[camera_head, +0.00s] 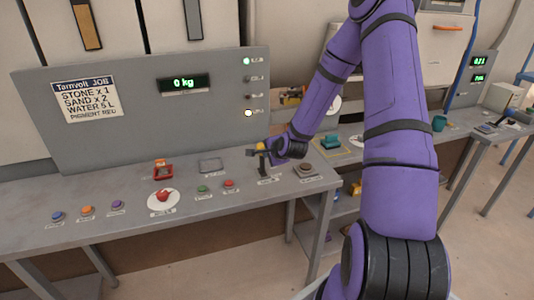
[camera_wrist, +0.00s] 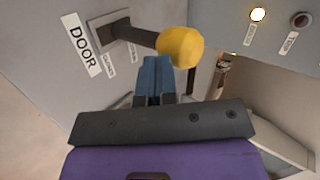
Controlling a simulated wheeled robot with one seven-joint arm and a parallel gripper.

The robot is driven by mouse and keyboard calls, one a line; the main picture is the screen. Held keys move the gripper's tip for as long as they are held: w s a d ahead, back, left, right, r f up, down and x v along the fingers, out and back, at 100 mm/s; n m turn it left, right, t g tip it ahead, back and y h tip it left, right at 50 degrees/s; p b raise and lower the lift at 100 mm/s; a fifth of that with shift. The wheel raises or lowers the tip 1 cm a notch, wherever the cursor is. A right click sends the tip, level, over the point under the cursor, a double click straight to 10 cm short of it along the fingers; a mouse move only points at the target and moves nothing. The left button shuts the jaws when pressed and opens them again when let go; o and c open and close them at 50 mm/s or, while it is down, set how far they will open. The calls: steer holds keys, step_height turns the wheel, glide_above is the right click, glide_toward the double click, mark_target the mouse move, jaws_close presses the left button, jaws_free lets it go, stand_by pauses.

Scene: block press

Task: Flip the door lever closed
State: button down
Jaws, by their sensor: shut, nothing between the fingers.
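The door lever (camera_wrist: 133,36) shows in the wrist view as a dark rod with a round yellow knob (camera_wrist: 181,46) at its end. It comes out of a dark base plate beside a "DOOR" label (camera_wrist: 82,48). In the head view the lever (camera_head: 261,158) stands near the right end of the console table. My gripper (camera_wrist: 155,62) has its blue fingers shut and empty, with the tips close beside the rod and knob. I cannot tell whether they touch. In the head view my gripper (camera_head: 272,153) is at the lever, partly hiding it.
A brown button (camera_head: 305,168) sits right of the lever. Green and red buttons (camera_head: 229,184), a red mushroom button (camera_head: 163,197) and several coloured buttons lie to the left. The upright panel (camera_head: 150,120) with a "0 kg" display (camera_head: 184,84) stands behind.

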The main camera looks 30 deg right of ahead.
steer(key=shift+w, duration=0.1)
steer(key=shift+w+d+r+g+y, duration=0.15)
steer(key=shift+w+d+g, duration=0.1)
steer(key=shift+w+g, duration=0.4)
steer(key=shift+w+d+r+g+y, duration=0.2)
steer(key=shift+w+g, duration=0.25)
steer(key=shift+w, duration=0.4)
steer(key=w, duration=0.1)
steer(key=w+d, duration=0.1)
steer(key=w, duration=0.1)
steer(key=shift+w, duration=0.1)
